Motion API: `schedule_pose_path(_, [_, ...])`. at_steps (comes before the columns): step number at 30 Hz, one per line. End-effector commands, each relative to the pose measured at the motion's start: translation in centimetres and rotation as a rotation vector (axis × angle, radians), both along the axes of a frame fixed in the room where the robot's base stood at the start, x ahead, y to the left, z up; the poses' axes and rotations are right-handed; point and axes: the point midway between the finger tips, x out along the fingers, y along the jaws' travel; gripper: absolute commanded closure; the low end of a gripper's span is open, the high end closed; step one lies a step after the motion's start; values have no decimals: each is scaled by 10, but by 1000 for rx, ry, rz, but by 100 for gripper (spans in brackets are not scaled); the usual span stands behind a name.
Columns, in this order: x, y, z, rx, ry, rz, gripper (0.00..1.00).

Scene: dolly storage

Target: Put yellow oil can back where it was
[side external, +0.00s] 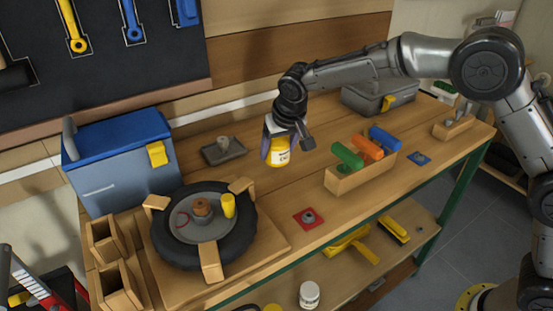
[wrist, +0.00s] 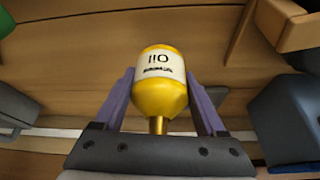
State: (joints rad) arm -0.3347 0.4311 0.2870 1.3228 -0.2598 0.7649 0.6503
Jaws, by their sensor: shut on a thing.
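The yellow oil can (side external: 279,156) has a white label and is held in the air above the workbench. My gripper (side external: 281,143) is shut on it, with a finger on each side. In the wrist view the oil can (wrist: 159,85) sits between the two purple-grey fingers of my gripper (wrist: 160,98), with its label reading "OIL" upside down and its narrow gold neck toward the palm. Its base is clear of the bench top.
A wheel (side external: 203,255) lies on a wooden base at the front left, with a small yellow cylinder (side external: 229,205) on it. A blue toolbox (side external: 118,160) stands at left. A wooden block (side external: 359,175) holds coloured-handled tools. A grey tray (side external: 223,151) and red plate (side external: 309,218) lie on the bench.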

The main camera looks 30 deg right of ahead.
Motion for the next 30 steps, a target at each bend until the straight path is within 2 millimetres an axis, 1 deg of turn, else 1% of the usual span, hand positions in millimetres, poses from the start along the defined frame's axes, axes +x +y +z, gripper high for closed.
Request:
schedule_pose_path(2, [6, 1, -9, -1, 2, 0, 92])
schedule_pose_path(6, [4, 1, -30, -2, 3, 0, 92])
schedule_pose_path(8, [4, 1, -35, -1, 1, 1, 92])
schedule_pose_path(20, [4, 1, -39, 0, 0, 0, 92])
schedule_pose_path(21, [4, 1, -40, -1, 1, 0, 21])
schedule_pose_path(23, [4, 1, -40, -1, 1, 0, 11])
schedule_pose_path(24, [4, 1, -40, -1, 2, 0, 4])
schedule_pose_path(25, [4, 1, -40, -1, 1, 0, 0])
schedule_pose_path(30, [4, 1, -40, -1, 1, 0, 0])
